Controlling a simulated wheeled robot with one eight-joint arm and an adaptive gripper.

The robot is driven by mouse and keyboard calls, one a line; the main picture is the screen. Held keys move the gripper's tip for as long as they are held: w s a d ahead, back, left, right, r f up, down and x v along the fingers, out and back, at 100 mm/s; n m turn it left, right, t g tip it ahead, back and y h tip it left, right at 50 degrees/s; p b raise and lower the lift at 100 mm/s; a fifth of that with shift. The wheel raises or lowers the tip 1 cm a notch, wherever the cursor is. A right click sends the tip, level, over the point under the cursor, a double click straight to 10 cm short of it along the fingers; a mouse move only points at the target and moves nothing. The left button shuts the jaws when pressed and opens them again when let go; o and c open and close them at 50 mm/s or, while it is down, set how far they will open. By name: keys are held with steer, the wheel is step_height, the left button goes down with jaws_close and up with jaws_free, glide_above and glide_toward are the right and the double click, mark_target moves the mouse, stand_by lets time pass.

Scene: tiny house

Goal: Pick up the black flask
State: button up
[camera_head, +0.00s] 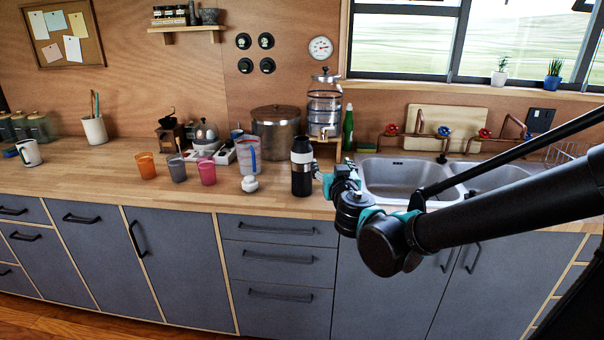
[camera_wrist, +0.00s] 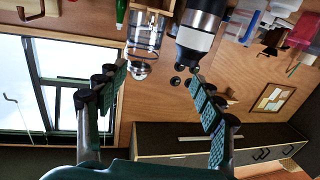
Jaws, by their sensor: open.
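The black flask (camera_head: 302,178) stands upright on the wooden counter near its front edge, left of the sink, with a white band around its upper part and a dark top. My gripper (camera_head: 322,182) is at the flask's right side, very close to it; I cannot tell from the head view whether they touch. In the wrist view, which is upside down, the flask (camera_wrist: 196,38) hangs from the top edge, beyond the tip of the right-hand finger. My gripper (camera_wrist: 158,78) is open there, with no object between its fingers.
A small white item (camera_head: 250,184) and a clear measuring jug (camera_head: 247,155) stand left of the flask. A glass dispenser (camera_head: 324,108) and a metal pot (camera_head: 277,130) are behind it. The sink (camera_head: 395,175) lies to the right. Coloured cups (camera_head: 207,172) are farther left.

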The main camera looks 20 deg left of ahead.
mark_target(303, 145)
steer(key=s+a+r+n+y, duration=0.1)
steer(key=s+a+y, duration=0.1)
steer(key=a, duration=0.3)
steer(key=x, duration=1.1)
steer(key=shift+w+f, duration=0.15)
steer(key=shift+w, duration=0.25)
steer(key=shift+f+x, duration=0.2)
steer(key=shift+x, duration=1.1)
steer(key=shift+f+x, duration=0.2)
steer(key=shift+x, duration=1.1)
jaws_close()
